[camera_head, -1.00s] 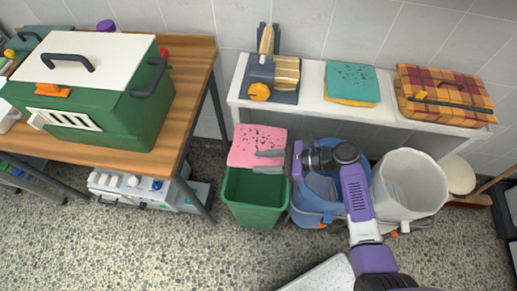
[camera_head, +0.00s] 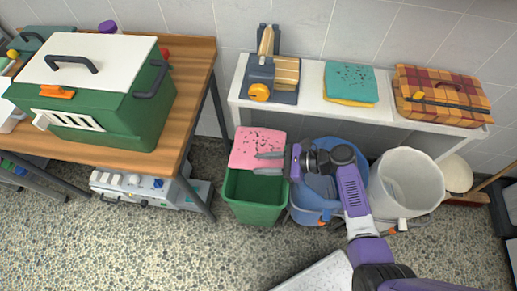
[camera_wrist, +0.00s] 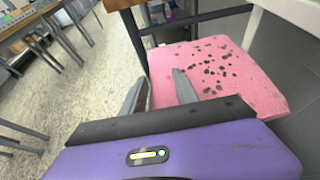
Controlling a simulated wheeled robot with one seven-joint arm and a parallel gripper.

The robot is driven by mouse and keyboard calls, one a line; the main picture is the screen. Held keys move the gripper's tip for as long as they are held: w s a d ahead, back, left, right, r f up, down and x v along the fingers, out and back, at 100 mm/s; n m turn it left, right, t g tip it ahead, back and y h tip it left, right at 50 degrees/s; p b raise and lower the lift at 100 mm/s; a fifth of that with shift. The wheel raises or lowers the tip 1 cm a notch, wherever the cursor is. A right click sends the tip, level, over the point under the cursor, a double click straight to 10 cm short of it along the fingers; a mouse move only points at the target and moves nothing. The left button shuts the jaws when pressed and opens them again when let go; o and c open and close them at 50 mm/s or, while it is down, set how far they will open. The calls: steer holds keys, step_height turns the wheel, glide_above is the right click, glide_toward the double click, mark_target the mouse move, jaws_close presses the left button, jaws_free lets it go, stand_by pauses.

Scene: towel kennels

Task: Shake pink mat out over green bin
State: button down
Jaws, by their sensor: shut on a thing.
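In the wrist view the mat (camera_wrist: 215,78) spreads out beyond the fingers (camera_wrist: 158,92), specks facing up. The bin's dark inside shows in the head view; I cannot tell what lies in it.
A blue bucket (camera_head: 315,205) and a white bucket (camera_head: 405,185) stand right of the bin. A wooden table (camera_head: 190,95) with a green kennel stands left.

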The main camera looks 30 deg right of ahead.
step_height(320, 180, up, 2)
steer(key=shift+r+p, duration=0.25)
steer(key=shift+p, duration=0.55)
step_height(320, 180, down, 7)
steer(key=b, duration=0.5)
step_height(320, 180, up, 7)
steer(key=p, duration=0.7)
steer(key=shift+p, duration=0.3)
step_height(320, 180, down, 7)
steer(key=b, duration=0.5)
steer(key=shift+f+b, duration=0.15)
steer(key=shift+b, duration=0.15)
step_height(320, 180, up, 6)
steer(key=shift+f, duration=3)
